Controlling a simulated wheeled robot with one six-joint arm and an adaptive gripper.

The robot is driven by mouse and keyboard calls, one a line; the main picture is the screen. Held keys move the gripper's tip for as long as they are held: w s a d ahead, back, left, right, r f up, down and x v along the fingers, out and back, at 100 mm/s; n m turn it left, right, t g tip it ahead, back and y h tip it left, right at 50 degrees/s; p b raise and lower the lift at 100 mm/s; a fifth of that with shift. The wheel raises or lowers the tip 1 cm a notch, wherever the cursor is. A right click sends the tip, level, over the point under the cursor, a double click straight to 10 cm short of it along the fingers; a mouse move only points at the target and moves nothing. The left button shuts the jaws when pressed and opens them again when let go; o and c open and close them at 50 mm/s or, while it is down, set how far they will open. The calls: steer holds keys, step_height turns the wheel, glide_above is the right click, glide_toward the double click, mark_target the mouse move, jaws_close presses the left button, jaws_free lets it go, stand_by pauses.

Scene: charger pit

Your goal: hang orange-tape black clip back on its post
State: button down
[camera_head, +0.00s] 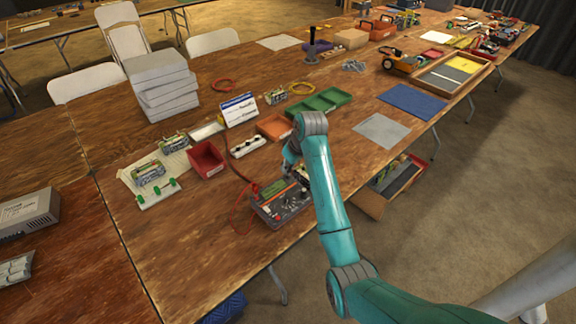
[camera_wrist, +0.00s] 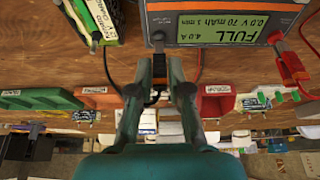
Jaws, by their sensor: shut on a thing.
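My gripper (camera_wrist: 160,76) is shut on the black clip (camera_wrist: 159,70), which shows between the fingertips in the wrist view. Its tape is hard to make out. The clip points at the charger's near edge, just below a small grey post (camera_wrist: 158,40); I cannot tell whether they touch. The charger (camera_wrist: 225,8) has a lit green display (camera_wrist: 230,29) reading FULL. A red clip (camera_wrist: 290,66) sits at the charger's right side. In the head view the charger (camera_head: 286,208) lies at the table's front edge, and my arm partly hides it and the gripper.
A green-labelled battery pack (camera_wrist: 92,22) with a grey clip or post lies left of the charger. Red and black leads run nearby. A red bin (camera_head: 206,158), an orange tray (camera_head: 274,127), a green tray (camera_head: 325,101) and a white power strip (camera_head: 248,147) stand behind.

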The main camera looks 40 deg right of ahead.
stand_by(0.3)
steer(key=c, duration=1)
jaws_free()
steer(key=shift+o, duration=0.9)
steer(key=shift+r, duration=3.75)
